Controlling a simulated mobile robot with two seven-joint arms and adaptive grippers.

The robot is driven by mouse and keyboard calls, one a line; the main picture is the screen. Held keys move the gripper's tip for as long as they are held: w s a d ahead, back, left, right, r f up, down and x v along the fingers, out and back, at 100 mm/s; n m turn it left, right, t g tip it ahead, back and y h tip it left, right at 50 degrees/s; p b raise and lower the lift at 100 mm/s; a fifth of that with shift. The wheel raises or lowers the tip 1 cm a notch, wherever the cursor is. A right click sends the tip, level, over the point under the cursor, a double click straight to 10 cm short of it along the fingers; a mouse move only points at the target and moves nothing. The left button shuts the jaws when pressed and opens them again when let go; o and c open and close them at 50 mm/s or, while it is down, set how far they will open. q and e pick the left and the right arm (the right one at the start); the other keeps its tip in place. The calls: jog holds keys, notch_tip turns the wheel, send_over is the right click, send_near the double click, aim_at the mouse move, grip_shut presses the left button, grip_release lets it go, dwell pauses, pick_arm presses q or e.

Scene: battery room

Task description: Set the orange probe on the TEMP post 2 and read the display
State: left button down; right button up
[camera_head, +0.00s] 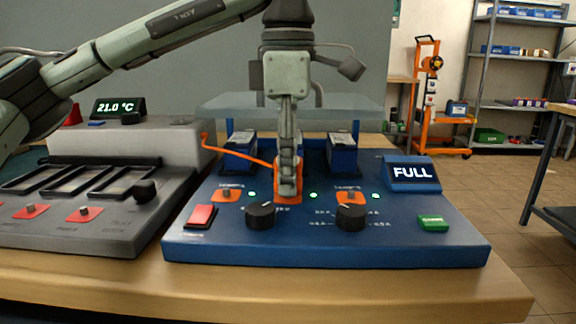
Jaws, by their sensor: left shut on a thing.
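My left gripper (289,188) points down over the middle of the blue charger panel (335,250) and is shut on the orange probe (279,194). The gripper hides much of the probe, so I cannot tell whether its lower end touches the panel. Small posts on orange pads stand left (228,195) and right (349,197) of it; their labels are too small to read. An orange cable (235,153) runs from the probe to the grey unit at left. The display (118,107) there reads 21.0 °C. My right gripper is not in view.
Two black knobs, a red switch (201,216) and a green button (432,223) sit on the panel. Blue batteries (342,153) stand behind. A screen (411,173) reads FULL. The grey bench unit (100,228) with red pads is at left. Bare table lies in front.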

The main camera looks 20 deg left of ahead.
pick_arm(q)
jog(key=shift+f+b, duration=0.45)
jog(key=shift+f, duration=0.2)
jog(key=c, duration=1.3)
grip_release()
